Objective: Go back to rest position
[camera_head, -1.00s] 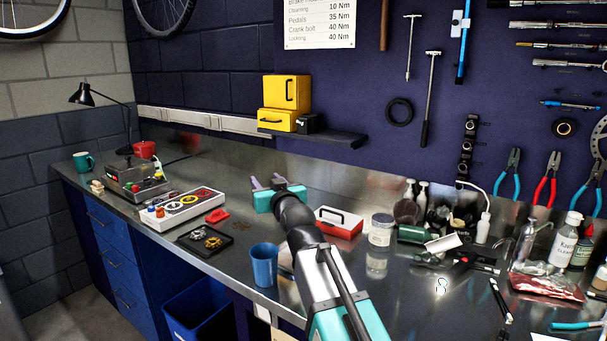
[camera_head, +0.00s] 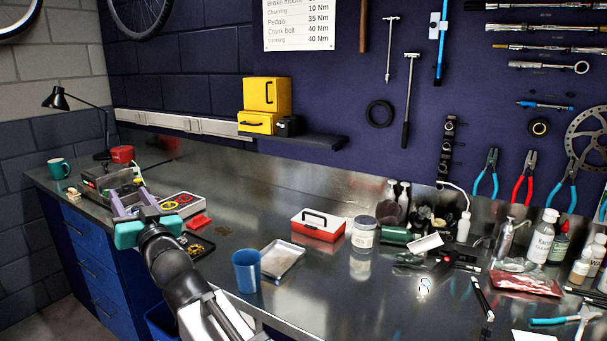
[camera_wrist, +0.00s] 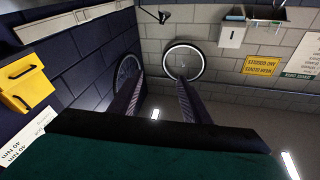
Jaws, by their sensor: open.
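My gripper (camera_head: 133,203) is in the left part of the head view, above the left end of the metal workbench (camera_head: 330,280). Its fingers are apart with nothing between them. In the wrist view my gripper (camera_wrist: 157,95) also shows two spread fingers with an empty gap, facing the walls and a hanging wheel (camera_wrist: 184,61). My arm reaches up from the bottom of the head view and covers part of the bench's front edge.
A blue cup (camera_head: 246,271), a silver tray (camera_head: 283,260) and a red-and-white toolbox (camera_head: 318,225) stand right of my arm. A black tray (camera_head: 197,247) lies close beside it. Bottles (camera_head: 545,238) and tools crowd the right side. A black lamp (camera_head: 58,100) stands at the far left.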

